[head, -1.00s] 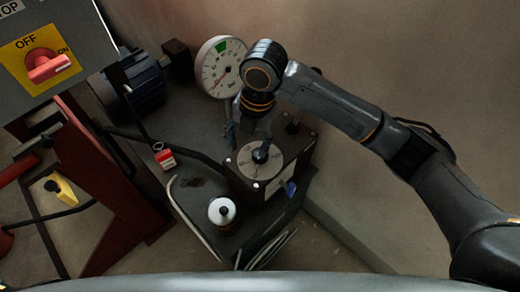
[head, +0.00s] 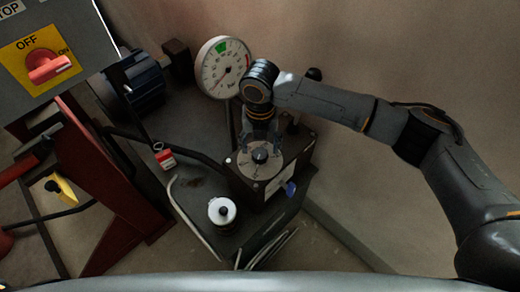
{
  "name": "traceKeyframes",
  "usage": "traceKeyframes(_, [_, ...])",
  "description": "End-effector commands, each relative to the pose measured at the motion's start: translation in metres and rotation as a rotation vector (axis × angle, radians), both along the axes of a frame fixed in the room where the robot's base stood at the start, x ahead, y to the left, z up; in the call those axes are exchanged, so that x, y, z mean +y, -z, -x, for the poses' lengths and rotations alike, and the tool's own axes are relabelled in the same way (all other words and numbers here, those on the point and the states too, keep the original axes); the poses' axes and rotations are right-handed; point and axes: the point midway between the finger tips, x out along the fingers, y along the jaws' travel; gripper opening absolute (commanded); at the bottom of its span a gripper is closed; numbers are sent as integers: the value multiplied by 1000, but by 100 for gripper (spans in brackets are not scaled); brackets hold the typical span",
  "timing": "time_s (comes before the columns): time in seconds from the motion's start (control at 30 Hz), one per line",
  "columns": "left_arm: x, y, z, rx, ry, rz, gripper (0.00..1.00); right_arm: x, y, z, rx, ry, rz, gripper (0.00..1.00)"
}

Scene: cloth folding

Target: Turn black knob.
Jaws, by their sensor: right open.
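The black knob (head: 260,155) sits at the middle of a round light-grey dial plate (head: 246,166) on top of a dark box (head: 238,185). My right gripper (head: 261,146) comes in from above, just beyond the knob on the dial. Its fingers are spread apart, with the tips close to the far sides of the knob. I cannot tell whether they touch it. My left gripper is not in view.
A white pressure gauge (head: 222,67) stands behind the box. A white-topped black cap (head: 222,211) is at the front. A red tag (head: 166,159) lies at left. A red switch (head: 48,67) on a yellow plate is at upper left. A blue knob (head: 291,188) is on the box's side.

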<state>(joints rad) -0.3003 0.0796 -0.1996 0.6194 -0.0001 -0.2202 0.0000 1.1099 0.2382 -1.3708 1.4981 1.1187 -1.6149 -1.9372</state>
Motion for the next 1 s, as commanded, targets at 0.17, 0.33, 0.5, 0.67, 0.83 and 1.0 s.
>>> traceKeyframes(0.17, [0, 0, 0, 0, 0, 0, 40, 0, 22, 0, 1, 0, 1, 65])
traceKeyframes(0.33, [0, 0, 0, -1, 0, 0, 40, 0, 30, 0, -1, -1, 0, 65])
traceKeyframes(0.5, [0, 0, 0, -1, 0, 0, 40, 0, 30, 0, -1, -1, 0, 65])
traceKeyframes(0.67, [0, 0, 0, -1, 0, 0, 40, 0, 30, 0, -1, -1, 0, 47])
traceKeyframes(0.83, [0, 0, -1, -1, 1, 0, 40, 0, 30, 0, -1, 0, 0, 12])
traceKeyframes(1.0, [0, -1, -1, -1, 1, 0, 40, 0, 30, 0, 0, 3, 0, 10])
